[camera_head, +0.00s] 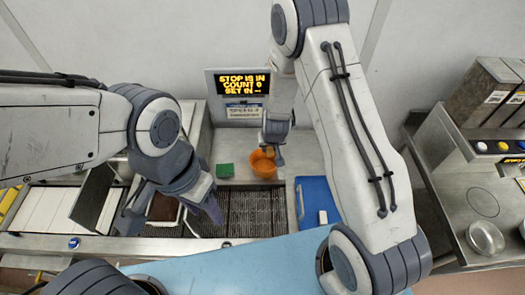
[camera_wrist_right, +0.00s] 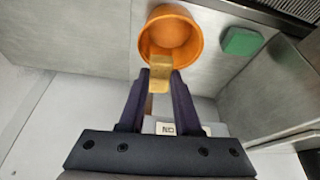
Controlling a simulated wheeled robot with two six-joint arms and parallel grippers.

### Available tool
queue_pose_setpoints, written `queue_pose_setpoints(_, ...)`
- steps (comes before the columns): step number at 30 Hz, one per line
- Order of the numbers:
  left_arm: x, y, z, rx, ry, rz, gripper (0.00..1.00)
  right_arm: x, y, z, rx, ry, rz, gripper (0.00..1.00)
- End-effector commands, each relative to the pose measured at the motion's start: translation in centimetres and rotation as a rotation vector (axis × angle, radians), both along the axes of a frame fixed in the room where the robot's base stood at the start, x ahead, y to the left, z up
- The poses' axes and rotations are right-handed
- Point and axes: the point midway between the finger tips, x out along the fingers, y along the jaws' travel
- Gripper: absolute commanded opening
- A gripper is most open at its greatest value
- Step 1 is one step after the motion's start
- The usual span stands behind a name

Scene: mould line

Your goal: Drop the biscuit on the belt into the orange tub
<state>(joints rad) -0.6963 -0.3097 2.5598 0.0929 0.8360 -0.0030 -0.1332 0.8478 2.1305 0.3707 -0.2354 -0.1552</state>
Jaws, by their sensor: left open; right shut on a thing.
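The orange tub (camera_head: 263,166) stands on the steel ledge behind the belt; it also shows in the right wrist view (camera_wrist_right: 171,35). My right gripper (camera_wrist_right: 160,78) is shut on a yellow-tan biscuit (camera_wrist_right: 160,72). The biscuit lies in front of the tub's opening in the right wrist view, and I cannot tell its exact height above the rim. In the head view my right gripper (camera_head: 270,150) is right at the tub. My left gripper (camera_head: 170,218) is open low over the left part of the belt (camera_head: 255,212), around or near a dark brown thing partly hidden by it.
A green block (camera_head: 225,170) sits left of the tub. A blue board (camera_head: 315,200) lies right of the dark belt. A lit display (camera_head: 243,83) stands behind. A steel bench with a round dish (camera_head: 485,238) is at the right.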

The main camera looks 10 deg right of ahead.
Motion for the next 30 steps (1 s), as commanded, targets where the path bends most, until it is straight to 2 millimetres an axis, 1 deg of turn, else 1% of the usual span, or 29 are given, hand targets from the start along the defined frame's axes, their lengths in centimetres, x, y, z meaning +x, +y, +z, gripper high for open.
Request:
queue_pose_setpoints(5,0.0,0.0,-1.3,0.0,0.0,-0.001,0.5,0.0,0.0,-1.4,0.0,0.0,0.0,0.0)
queue_pose_setpoints(12,0.0,0.0,-4.0,0.0,0.0,-0.003,0.5,0.0,0.0,-4.3,0.0,0.0,-0.001,0.0)
queue_pose_setpoints(16,0.0,0.0,-5.2,0.0,0.0,-0.004,0.5,0.0,0.0,-5.6,0.0,-0.001,0.0,0.0)
queue_pose_setpoints(20,0.0,0.0,-5.6,0.0,0.0,-0.005,0.5,0.0,0.0,-6.0,0.0,-0.001,0.0,0.0)
queue_pose_setpoints(27,0.0,0.0,-5.4,0.0,0.0,-0.005,0.5,0.0,0.0,-5.9,0.0,-0.001,0.0,0.0)
queue_pose_setpoints(28,0.0,0.0,-5.4,0.0,0.0,-0.005,0.5,0.0,0.0,-5.9,0.0,-0.001,0.0,0.4)
queue_pose_setpoints(29,0.0,0.0,-5.4,0.0,0.0,-0.005,0.5,0.0,0.0,-5.9,0.0,-0.001,0.0,0.51)
queue_pose_setpoints(30,0.0,0.0,-5.4,0.0,0.0,-0.005,0.5,0.0,0.0,-5.9,0.0,-0.001,0.0,0.66)
